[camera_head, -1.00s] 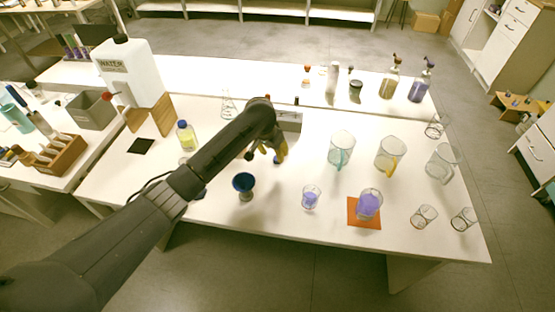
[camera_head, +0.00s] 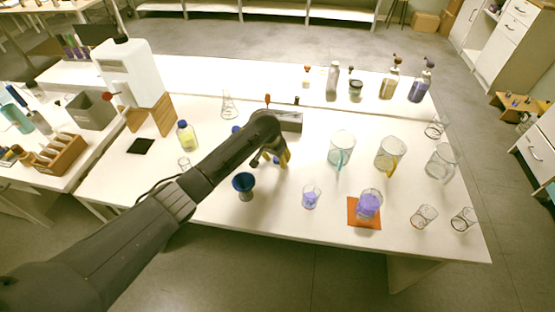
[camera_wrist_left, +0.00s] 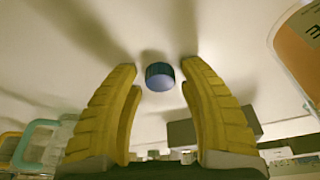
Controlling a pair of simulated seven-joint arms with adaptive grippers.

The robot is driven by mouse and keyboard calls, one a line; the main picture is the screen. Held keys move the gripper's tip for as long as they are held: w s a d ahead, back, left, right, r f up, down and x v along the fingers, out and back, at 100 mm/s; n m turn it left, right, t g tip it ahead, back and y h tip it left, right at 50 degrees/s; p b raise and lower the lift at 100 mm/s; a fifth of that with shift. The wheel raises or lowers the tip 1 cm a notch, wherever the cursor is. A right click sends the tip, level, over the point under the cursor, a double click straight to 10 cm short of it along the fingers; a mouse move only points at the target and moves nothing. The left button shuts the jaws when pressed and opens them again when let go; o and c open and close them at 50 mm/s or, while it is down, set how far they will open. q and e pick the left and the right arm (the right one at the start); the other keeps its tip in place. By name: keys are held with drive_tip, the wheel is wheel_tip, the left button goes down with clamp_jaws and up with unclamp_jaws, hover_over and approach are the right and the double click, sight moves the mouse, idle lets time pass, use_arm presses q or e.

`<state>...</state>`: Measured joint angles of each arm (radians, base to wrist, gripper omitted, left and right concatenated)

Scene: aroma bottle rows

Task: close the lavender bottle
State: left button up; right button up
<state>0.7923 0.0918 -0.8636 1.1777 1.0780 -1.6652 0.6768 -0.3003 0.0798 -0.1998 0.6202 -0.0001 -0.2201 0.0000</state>
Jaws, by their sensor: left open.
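My left gripper (camera_head: 284,158) is low over the middle of the table, with its arm coming in from the left. In the left wrist view its yellow fingers (camera_wrist_left: 158,72) are apart and empty. A small round blue cap-like piece (camera_wrist_left: 159,78) shows between and beyond the fingertips, not gripped. I cannot tell which piece it is in the head view. Lavender liquid shows in a pump bottle (camera_head: 420,86) at the back right, in a small glass (camera_head: 310,198) and in a beaker (camera_head: 369,203). I cannot tell which is the lavender bottle. My right gripper is not seen.
The beaker stands on an orange mat (camera_head: 356,218). Glass jugs (camera_head: 341,148) (camera_head: 389,154) stand to the right. A blue item (camera_head: 236,129) shows beside my arm.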

sight(277, 159)
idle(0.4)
use_arm(q)
drive_tip(key=c, duration=0.7)
wheel_tip(277, 159, up, 20)
drive_tip(key=shift+f, duration=0.1)
idle(0.6)
